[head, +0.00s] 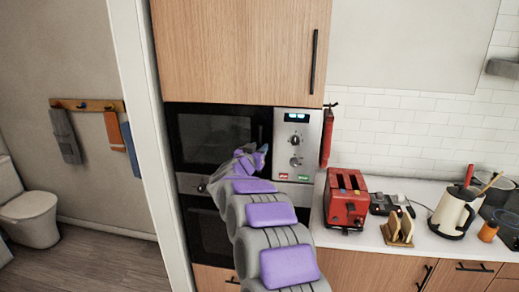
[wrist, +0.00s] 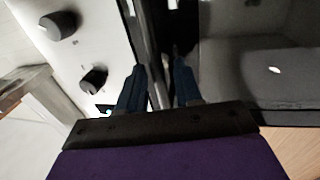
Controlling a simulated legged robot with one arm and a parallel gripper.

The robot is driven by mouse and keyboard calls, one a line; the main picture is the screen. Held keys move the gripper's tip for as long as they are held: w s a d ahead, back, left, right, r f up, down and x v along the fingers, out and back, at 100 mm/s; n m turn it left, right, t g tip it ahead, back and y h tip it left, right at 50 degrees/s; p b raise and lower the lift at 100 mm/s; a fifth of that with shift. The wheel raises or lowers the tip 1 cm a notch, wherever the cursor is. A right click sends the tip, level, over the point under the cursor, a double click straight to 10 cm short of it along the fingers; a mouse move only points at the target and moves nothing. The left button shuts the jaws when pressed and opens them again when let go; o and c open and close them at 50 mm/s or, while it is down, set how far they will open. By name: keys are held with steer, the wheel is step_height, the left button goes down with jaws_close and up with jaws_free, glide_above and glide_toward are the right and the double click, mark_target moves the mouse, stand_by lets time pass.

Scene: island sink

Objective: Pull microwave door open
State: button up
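The microwave (head: 295,168) is built into the wooden cabinet, with a dark glass door (head: 205,135) on its left and a silver control panel with two knobs on its right. The door looks shut in the head view. My gripper (head: 262,151) is at the door's right side, beside the panel. In the wrist view my gripper (wrist: 158,72) has its two dark blue fingers apart. A dark upright strip at the door's edge (wrist: 150,45) lies between and beyond them. I cannot tell whether the fingers touch it. The arm covers the door's lower right corner.
A lower oven (head: 207,232) sits below the microwave. A red toaster (head: 346,203) stands on the white counter (head: 365,250) to the right, with a toast rack and a kettle. A red item (head: 327,138) hangs beside the panel. A white wall edge (head: 150,140) borders the left.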

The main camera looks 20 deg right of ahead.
steer(key=shift+w+d, duration=0.45)
steer(key=shift+d, duration=0.15)
steer(key=shift+a, duration=0.15)
steer(key=shift+c, duration=0.5)
steer(key=shift+r, duration=0.1)
jaws_close()
